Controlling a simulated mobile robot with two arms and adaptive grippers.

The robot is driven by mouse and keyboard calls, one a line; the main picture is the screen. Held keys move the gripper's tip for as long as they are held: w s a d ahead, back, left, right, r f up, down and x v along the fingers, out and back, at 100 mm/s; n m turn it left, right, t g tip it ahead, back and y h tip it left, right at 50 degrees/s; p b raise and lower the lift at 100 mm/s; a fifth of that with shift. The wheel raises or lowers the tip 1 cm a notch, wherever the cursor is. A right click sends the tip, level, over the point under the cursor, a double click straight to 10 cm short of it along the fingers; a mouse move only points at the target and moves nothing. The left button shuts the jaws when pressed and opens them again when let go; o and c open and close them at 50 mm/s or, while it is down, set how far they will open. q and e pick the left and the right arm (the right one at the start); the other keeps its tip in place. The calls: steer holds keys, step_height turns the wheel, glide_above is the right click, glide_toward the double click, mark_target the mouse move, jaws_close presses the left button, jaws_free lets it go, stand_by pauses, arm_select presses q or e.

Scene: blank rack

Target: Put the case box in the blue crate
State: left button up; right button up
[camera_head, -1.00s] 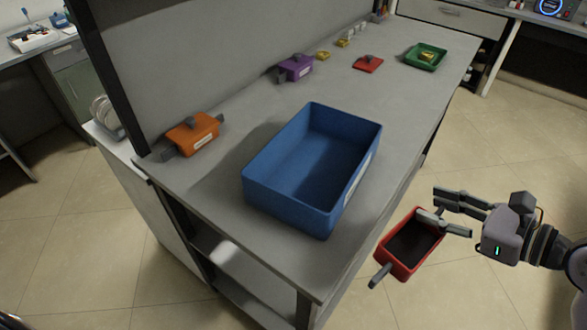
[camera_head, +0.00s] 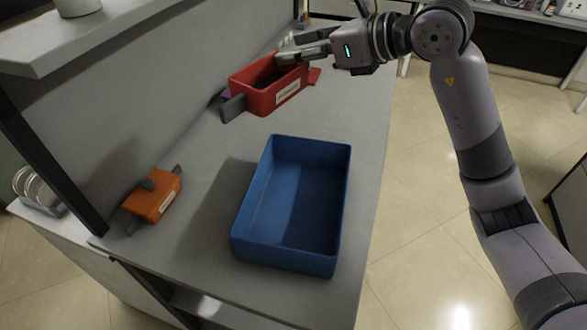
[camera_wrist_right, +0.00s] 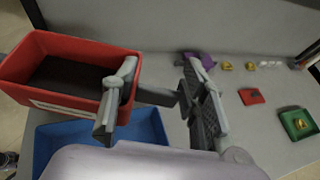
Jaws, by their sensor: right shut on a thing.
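The case box appears to be the red open-topped box (camera_head: 268,98) with a white label and grey end handles. It is held up above the table, past the far end of the blue crate (camera_head: 242,235), and not in it. My right gripper (camera_head: 283,58) is shut on the red box at its right end. The crate looks empty. My left gripper is out of view.
An orange box (camera_head: 152,203) with grey handles stands left of the crate by the back panel. A purple box (camera_wrist_right: 199,60), a small red piece (camera_wrist_right: 251,96) and a green tray (camera_wrist_right: 298,124) stand farther along the table. A shelf (camera_head: 100,35) overhangs at upper left.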

step_height(320, 180, down, 18)
steer(key=p, duration=0.2)
steer(key=shift+f, duration=0.1)
steer(key=shift+f+b, duration=0.35)
steer(key=shift+f, duration=0.3)
steer(key=o, duration=1.2)
steer(key=shift+c, duration=0.2)
